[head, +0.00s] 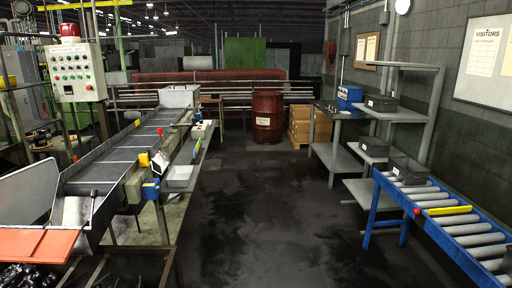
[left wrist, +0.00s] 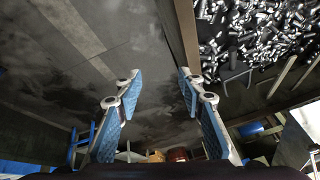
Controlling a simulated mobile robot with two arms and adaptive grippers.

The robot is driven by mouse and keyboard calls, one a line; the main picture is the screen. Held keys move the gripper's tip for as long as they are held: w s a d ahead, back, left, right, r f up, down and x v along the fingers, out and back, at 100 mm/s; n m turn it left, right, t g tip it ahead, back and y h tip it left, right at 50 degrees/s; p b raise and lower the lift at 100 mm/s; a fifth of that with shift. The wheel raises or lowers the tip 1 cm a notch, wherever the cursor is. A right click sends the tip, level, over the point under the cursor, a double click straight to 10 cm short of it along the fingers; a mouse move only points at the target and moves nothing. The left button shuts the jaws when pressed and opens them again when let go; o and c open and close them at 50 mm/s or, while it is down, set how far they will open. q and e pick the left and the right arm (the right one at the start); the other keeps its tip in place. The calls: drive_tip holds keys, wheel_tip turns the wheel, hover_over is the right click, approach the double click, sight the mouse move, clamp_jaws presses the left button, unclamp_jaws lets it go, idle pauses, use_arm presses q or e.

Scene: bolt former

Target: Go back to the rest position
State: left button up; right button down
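My left gripper (left wrist: 157,78) shows in the left wrist view with its two blue-padded fingers spread wide apart. Nothing is between the fingers, and the dark floor lies behind them. Neither gripper and no part of my arms shows in the head view. My right gripper is not in either view.
A bin of many metal bolts (left wrist: 255,40) lies right of the left gripper, behind a brown edge (left wrist: 187,35). In the head view, a conveyor (head: 110,155) runs along the left and a blue roller conveyor (head: 445,215) stands at right. The floor (head: 270,200) between is clear.

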use_arm(q)
drive_tip(key=s+d+g, duration=0.1)
drive_tip(key=s+d, duration=0.2)
drive_tip(key=s, duration=0.7)
drive_tip(key=s+d, duration=0.3)
drive_tip(key=s, duration=0.7)
wheel_tip(320, 180, down, 26)
drive_tip(key=s+g, duration=0.1)
drive_tip(key=g, duration=0.1)
drive_tip(key=s+a+f+g+b, duration=0.1)
drive_tip(key=s+a+f, duration=0.2)
drive_tip(key=s+f, duration=1.4)
drive_tip(key=shift+s+a+f+h, duration=0.15)
drive_tip(key=shift+s+f+h, duration=0.2)
drive_tip(key=shift+s, duration=0.15)
drive_tip(key=shift+c, duration=1)
drive_tip(key=shift+w, duration=0.1)
